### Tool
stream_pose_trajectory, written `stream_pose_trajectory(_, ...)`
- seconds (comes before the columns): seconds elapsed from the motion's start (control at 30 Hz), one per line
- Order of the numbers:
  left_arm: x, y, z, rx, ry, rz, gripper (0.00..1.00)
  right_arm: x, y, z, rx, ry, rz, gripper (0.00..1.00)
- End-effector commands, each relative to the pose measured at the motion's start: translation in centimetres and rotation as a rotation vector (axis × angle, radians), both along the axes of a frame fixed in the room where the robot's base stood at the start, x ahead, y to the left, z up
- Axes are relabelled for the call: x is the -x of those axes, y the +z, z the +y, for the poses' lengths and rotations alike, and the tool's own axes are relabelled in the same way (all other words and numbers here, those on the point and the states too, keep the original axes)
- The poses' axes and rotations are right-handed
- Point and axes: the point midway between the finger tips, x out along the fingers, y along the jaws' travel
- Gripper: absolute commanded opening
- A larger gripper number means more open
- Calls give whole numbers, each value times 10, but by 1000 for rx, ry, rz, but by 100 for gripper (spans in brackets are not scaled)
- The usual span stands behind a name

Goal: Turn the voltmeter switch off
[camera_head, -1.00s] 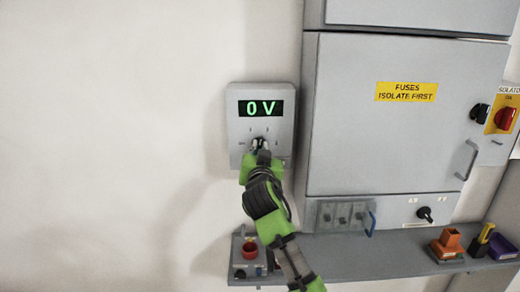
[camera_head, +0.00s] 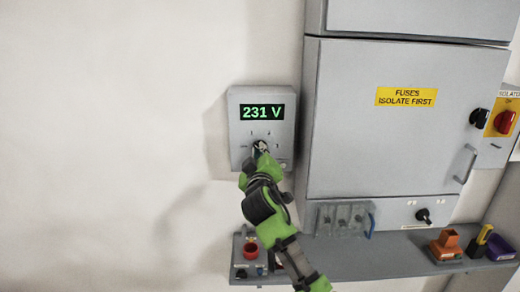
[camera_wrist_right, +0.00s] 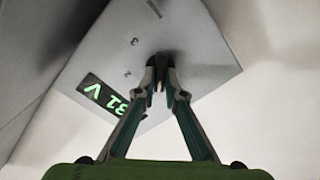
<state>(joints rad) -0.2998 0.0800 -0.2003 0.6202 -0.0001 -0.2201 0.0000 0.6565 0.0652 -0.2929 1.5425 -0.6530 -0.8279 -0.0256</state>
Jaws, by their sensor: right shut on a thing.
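The voltmeter (camera_head: 240,128) is a grey box on the wall, and its green display (camera_head: 262,112) reads 231 V. In the right wrist view the display (camera_wrist_right: 103,93) shows tilted and partly hidden. My right gripper (camera_head: 260,150) is at the switch on the lower part of the voltmeter. In the right wrist view the right gripper (camera_wrist_right: 160,84) has its fingertips shut on the dark switch knob (camera_wrist_right: 162,58). The fingers hide most of the knob, so its exact pointing direction is hard to tell. My left gripper is not in view.
A grey cabinet (camera_head: 385,140) with a yellow fuse label stands right of the voltmeter. A shelf (camera_head: 390,262) below holds a control box with a red button (camera_head: 250,250) and small coloured holders (camera_head: 447,243). The wall on the left is bare.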

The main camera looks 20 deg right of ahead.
Motion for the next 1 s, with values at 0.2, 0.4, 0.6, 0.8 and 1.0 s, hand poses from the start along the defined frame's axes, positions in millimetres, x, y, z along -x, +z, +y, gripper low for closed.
stream_pose_trajectory(0.2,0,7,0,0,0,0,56,0,2,1,200,1,54,0)
stream_pose_trajectory(0.4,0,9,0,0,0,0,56,0,0,1,381,0,105,0)
stream_pose_trajectory(0.6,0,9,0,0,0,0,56,-1,-1,2,544,2,152,0)
stream_pose_trajectory(0.8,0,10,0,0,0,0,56,0,-2,2,670,1,189,0)
stream_pose_trajectory(1.0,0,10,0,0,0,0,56,0,-2,2,750,1,214,0)
